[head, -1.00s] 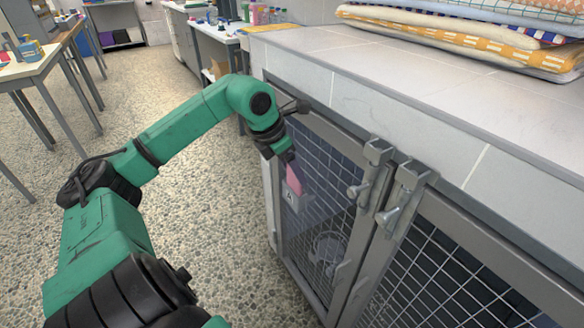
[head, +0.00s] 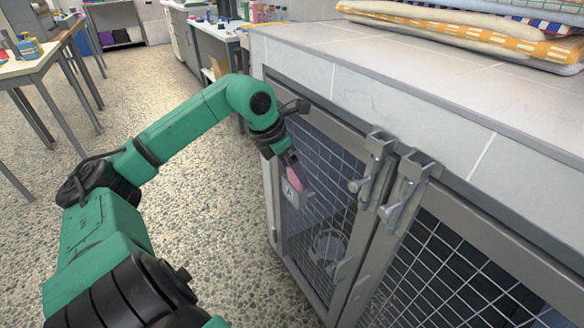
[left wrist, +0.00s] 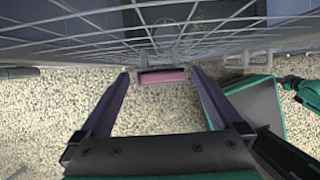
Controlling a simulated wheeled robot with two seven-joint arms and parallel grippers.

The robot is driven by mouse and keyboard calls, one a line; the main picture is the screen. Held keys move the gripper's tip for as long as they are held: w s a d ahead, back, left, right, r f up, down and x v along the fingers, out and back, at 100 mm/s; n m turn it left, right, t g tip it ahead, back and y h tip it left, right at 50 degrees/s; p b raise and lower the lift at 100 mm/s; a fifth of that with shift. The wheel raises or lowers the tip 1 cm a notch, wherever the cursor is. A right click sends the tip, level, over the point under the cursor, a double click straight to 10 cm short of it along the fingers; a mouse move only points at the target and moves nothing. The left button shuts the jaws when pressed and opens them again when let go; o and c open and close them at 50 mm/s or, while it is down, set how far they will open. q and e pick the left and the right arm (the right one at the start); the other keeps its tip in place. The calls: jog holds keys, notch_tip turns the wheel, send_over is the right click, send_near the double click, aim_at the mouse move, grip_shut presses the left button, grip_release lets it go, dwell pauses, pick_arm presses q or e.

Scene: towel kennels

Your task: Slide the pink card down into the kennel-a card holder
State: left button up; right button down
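The pink card (head: 297,178) stands at the small grey card holder (head: 291,194) on the mesh door of the near-left kennel. In the left wrist view the card (left wrist: 163,76) shows edge-on as a pink strip inside the holder's grey rim (left wrist: 141,83). My left gripper (head: 288,158) is at the card's upper part. In the left wrist view its two fingers (left wrist: 161,74) stand apart, with a gap on each side of the card, so it looks open around it. How deep the card sits is hard to tell. My right gripper is not in view.
The kennel door's wire mesh (head: 325,165) is close to the fingers. Door latches (head: 372,170) stick out to the right. A tiled counter (head: 400,75) overhangs above, with folded towels (head: 480,35) on it. The floor (head: 215,215) to the left is clear.

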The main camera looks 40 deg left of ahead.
pick_arm(q)
jog(key=shift+r, duration=0.1)
jog(key=v, duration=1.4)
jog(key=shift+r, duration=0.2)
jog(key=shift+s+f, duration=0.1)
